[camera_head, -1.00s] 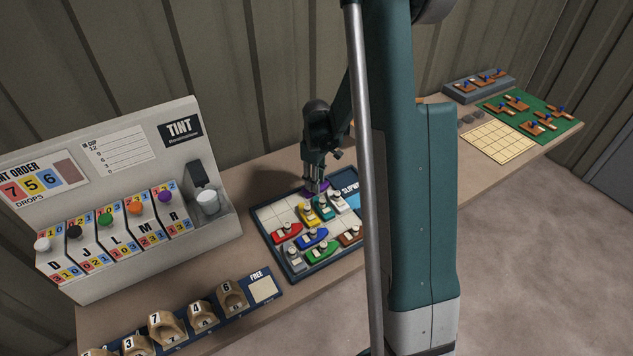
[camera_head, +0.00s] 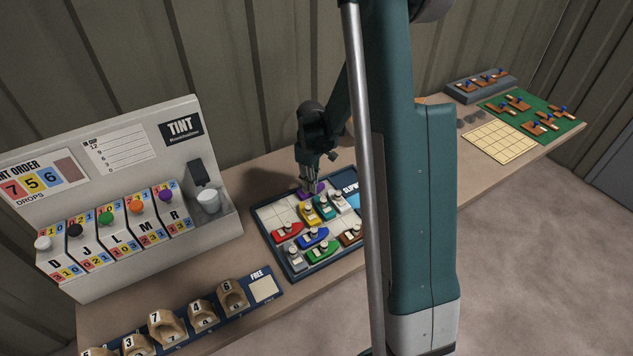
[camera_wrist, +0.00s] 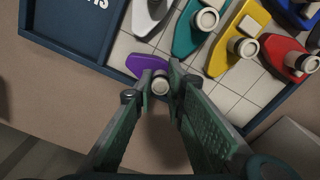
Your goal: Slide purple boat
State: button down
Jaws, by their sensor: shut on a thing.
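The purple boat (camera_head: 301,196) lies on the gridded floor of the dark blue tray (camera_head: 262,236), along its back edge. My gripper (camera_head: 312,186) is above it, fingers pointing down. In the wrist view the purple boat (camera_wrist: 147,66) shows its flat hull and a round cream post (camera_wrist: 160,85) between the fingertips. My gripper (camera_wrist: 161,88) is shut on that post. Part of the boat is hidden by the fingers.
Yellow (camera_head: 310,210), teal (camera_head: 324,208), white (camera_head: 340,203), red (camera_head: 287,232), blue (camera_head: 312,238) and green (camera_head: 322,251) boats share the tray. Free cells lie at its back left. The tint machine (camera_head: 150,200) stands left.

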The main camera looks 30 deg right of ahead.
jog(key=a+b, duration=0.2)
jog(key=a, duration=1.4)
jog(key=shift+a, duration=0.3)
jog(key=shift+a, duration=0.1)
jog(key=c, duration=2.3)
grip_release()
jog(key=shift+a, duration=0.1)
jog(key=shift+d, duration=0.2)
jog(key=shift+r, duration=0.1)
jog(key=shift+r, duration=0.35)
jog(key=shift+a+r, duration=0.1)
jog(key=shift+r, duration=5.45)
